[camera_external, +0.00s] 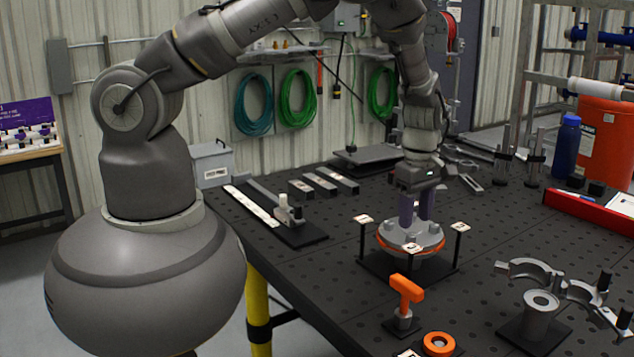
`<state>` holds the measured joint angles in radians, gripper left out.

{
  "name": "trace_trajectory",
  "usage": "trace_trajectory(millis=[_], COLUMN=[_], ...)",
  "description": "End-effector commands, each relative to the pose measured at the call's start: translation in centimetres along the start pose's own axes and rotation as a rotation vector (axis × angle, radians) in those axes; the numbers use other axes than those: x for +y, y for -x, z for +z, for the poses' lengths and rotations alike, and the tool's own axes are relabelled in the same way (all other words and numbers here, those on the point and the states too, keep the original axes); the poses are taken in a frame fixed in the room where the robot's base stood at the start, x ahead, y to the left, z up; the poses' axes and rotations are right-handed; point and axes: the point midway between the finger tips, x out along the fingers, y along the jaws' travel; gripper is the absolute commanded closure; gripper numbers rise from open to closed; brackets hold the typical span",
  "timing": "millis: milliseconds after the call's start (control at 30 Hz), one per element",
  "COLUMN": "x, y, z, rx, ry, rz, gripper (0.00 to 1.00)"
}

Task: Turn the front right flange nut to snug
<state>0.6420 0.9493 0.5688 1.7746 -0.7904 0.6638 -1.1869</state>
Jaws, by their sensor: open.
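A round grey flange (396,239) with an orange ring (386,245) around its edge sits on a dark base plate (376,266) on the table. Small white marker tags stand on posts around it, and one tag (412,248) shows at the flange's front edge. The individual flange nuts are too small to tell apart, and the front right nut is not clearly visible. My gripper (416,218) points down over the flange with its two fingers apart. Its fingertips are at or just above the flange top; I cannot tell whether they touch a nut. The fingers hide part of the flange.
An orange T-shaped handle (406,291) stands in front of the flange, with an orange ring (438,344) beside it. A grey flanged pipe piece (540,303) and open clamp halves (535,270) lie to the right. A blue bottle (566,148) stands at the back right.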

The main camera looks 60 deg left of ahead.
Motion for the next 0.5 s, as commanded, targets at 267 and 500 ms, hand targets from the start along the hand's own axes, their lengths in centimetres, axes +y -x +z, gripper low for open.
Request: trace_trajectory(millis=[267,500], x=[0.1,0.1], y=[-3.8,-4.2], z=[0.0,0.0], rx=[0.0,0.0], ry=[-0.001,-0.003], rz=[0.001,0.002], gripper=[0.51,0.51])
